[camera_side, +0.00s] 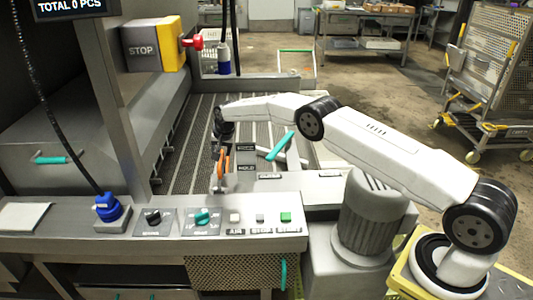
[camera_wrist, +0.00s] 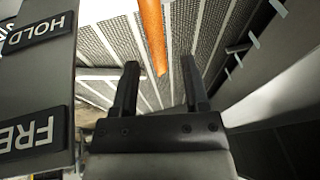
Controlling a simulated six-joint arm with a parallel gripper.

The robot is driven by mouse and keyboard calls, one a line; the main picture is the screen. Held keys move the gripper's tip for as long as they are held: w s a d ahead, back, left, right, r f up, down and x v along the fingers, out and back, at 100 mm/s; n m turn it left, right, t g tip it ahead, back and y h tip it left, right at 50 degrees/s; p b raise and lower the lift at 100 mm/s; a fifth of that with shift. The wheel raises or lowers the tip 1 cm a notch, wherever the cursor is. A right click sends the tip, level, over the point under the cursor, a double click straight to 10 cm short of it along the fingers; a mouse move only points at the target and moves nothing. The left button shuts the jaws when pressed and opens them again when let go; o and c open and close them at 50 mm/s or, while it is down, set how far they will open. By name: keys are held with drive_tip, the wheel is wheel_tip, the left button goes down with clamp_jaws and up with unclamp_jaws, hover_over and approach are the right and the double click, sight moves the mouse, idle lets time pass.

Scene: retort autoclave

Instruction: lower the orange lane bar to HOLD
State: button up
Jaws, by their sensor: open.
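The orange lane bar (camera_side: 224,164) stands raised, roughly upright, at the console's back edge below my wrist in the side view. In the wrist view the orange bar (camera_wrist: 153,35) comes down from the top edge, and its lower visible end lies in line with the gap between my fingertips. My gripper (camera_wrist: 160,66) is open, with a finger on either side of that line; I see no grip on the bar. In the side view my gripper (camera_side: 221,148) is small and dark, close to the bar. The HOLD plate (camera_wrist: 38,32) and FREE plate (camera_wrist: 40,135) are at the left of the wrist view.
A teal lever (camera_side: 281,146) slants up right of the orange bar. The console (camera_side: 255,212) in front carries knobs, buttons and a blue emergency-style button (camera_side: 108,207). Slatted lanes (camera_side: 190,135) stretch behind. A grey wall or housing (camera_wrist: 280,90) fills the wrist view's right side.

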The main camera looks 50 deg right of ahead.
drive_tip(key=shift+v, duration=3)
drive_tip(key=s+a+r+n, duration=0.2)
drive_tip(key=s+r, duration=0.1)
drive_tip(key=s, duration=0.6)
drive_tip(key=s+a+r+n, duration=0.2)
drive_tip(key=s+r+n, duration=0.1)
drive_tip(key=s, duration=0.5)
drive_tip(key=s+a+n+g, duration=0.1)
drive_tip(key=s+n, duration=0.3)
drive_tip(key=s, duration=1.9)
drive_tip(key=shift+a+f+y, duration=0.3)
drive_tip(key=shift+a+f, duration=0.1)
